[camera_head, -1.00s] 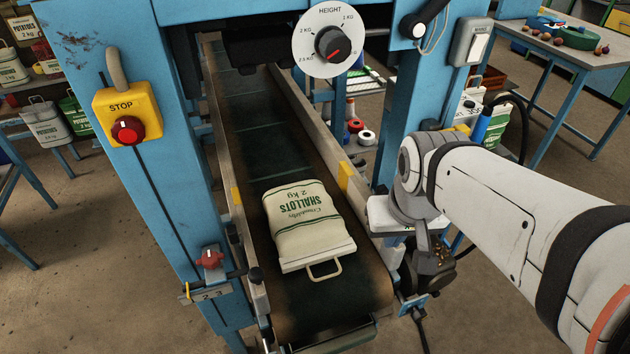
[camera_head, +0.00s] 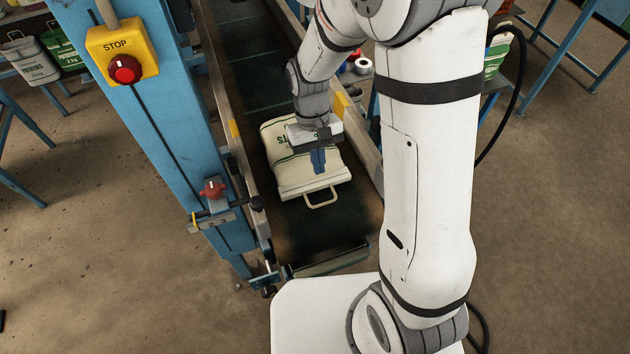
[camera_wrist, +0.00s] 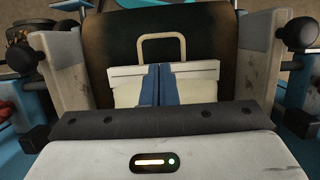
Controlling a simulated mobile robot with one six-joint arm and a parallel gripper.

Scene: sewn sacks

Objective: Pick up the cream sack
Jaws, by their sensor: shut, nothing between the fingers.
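The cream sack (camera_head: 306,177) lies flat on the dark conveyor belt (camera_head: 317,231), its cream loop handle (camera_head: 322,199) toward the belt's near end. My gripper (camera_head: 318,168) is over the sack, its blue fingers pointing down and pressed together with nothing between them. It hides part of the green print. In the wrist view the blue fingers (camera_wrist: 159,86) are side by side in front of the sack's pale top band (camera_wrist: 194,71), and the handle (camera_wrist: 161,42) stands out beyond them. I cannot tell whether the fingertips touch the sack.
Metal side rails (camera_head: 237,165) run along the belt. A blue frame post (camera_head: 160,120) with a yellow stop box (camera_head: 121,50) and a red knob (camera_head: 212,189) stands to the left. Bare belt lies beyond the sack and at its near end.

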